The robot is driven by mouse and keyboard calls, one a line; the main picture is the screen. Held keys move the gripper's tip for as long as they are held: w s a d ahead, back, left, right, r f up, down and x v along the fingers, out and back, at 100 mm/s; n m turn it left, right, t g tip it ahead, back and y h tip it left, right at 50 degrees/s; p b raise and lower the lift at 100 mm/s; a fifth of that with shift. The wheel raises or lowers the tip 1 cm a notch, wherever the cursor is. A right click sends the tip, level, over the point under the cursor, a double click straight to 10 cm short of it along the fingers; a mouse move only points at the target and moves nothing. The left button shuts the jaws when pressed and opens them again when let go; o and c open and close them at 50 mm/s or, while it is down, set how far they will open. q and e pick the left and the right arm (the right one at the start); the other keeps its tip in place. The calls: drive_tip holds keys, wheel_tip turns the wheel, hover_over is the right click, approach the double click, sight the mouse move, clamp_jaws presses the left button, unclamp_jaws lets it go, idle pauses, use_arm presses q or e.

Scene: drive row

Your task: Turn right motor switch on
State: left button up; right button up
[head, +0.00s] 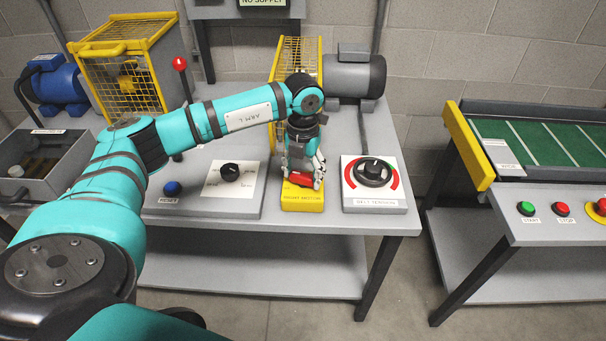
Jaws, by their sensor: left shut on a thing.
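A yellow switch box (302,199) stands at the front right of the grey bench, with a label on its front too small to read surely. My left gripper (304,176) reaches down onto it from above and is shut on a red switch part (301,181) at its top. The fingers hide most of that part, so I cannot tell which way the switch is set. My right gripper is not in view.
A belt tension dial (373,172) sits close to the right of the box. To the left are a black knob (230,172), a blue button (172,188) and a red-topped lever (180,64). Behind stands a grey motor (355,75). A green conveyor (545,143) is at right.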

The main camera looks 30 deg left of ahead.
sight(303, 174)
use_arm(q)
drive_tip(key=m+b, duration=0.1)
drive_tip(key=m, duration=0.2)
drive_tip(key=shift+f+m, duration=0.1)
drive_tip(key=shift+m, duration=0.3)
drive_tip(key=m+b, duration=0.1)
drive_tip(key=m, duration=0.2)
drive_tip(key=shift+m+b, duration=0.3)
drive_tip(key=shift+b, duration=0.05)
drive_tip(key=m+b, duration=0.1)
drive_tip(key=m, duration=0.3)
drive_tip(key=shift+m+b, duration=0.6)
drive_tip(key=shift+m, duration=1)
drive_tip(key=o, duration=1.2)
drive_tip(key=shift+r, duration=0.25)
wheel_tip(303, 174, up, 12)
drive_tip(key=shift+f, duration=0.1)
